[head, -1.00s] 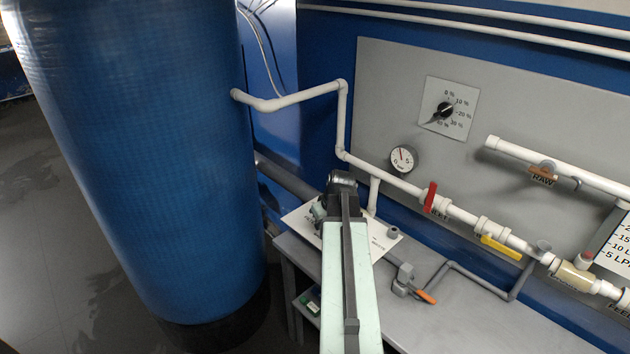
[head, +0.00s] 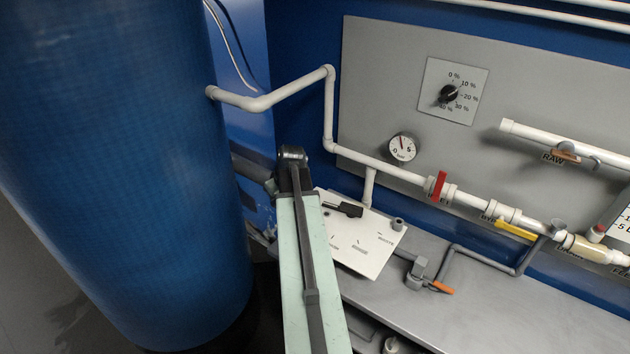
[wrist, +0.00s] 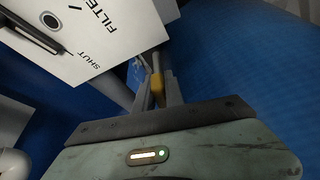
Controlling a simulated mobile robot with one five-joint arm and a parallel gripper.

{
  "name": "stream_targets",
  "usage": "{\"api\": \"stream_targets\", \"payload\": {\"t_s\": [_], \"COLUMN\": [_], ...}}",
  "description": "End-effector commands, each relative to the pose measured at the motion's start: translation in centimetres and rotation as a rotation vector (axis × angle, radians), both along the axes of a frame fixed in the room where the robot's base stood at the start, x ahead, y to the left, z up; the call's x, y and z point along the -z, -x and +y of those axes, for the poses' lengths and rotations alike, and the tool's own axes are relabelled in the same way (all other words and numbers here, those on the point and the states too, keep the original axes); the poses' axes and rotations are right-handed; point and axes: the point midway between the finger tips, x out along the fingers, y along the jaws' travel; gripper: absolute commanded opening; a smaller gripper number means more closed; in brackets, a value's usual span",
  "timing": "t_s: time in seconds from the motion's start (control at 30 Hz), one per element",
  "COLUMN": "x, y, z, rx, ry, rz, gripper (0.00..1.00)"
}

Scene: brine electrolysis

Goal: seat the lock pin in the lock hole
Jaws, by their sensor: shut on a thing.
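In the wrist view the gripper is beside the edge of a white plate (wrist: 110,32), with the blue tank behind. The plate also shows in the head view (head: 372,262), right of my arm, and carries a black lever (head: 343,208). A dark round spot (wrist: 50,19) shows at the lever in the wrist view; I cannot tell whether it is the lock hole. My gripper is hidden in the head view.
The big blue tank (head: 120,150) stands close on the left of my arm. White pipes with a red valve handle (head: 440,185) run along the grey wall panel (head: 400,130). A grey bench (head: 480,305) carries a valve with an orange handle (head: 442,287).

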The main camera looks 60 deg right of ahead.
Motion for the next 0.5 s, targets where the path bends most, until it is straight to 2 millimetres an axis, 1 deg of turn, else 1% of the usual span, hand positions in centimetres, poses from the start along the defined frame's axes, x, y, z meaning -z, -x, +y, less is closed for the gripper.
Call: {"api": "stream_targets", "payload": {"t_s": [0.17,0.27,0.37,0.47,0.5], "x": [0.0,-0.5,-1.4,-2.6,-3.0], "y": [-0.6,-0.1,1.7,4.4,5.6], "z": [0.6,-0.2,-2.6,-5.7,-6.9], "rx": [-0.014,-0.028,-0.064,-0.116,-0.138], "ry": [-0.001,-0.001,-0.002,-0.004,-0.006], "rz": [0.000,0.003,0.010,0.012,0.012], "gripper": [0.00,0.00,0.00,0.00,0.00]}}
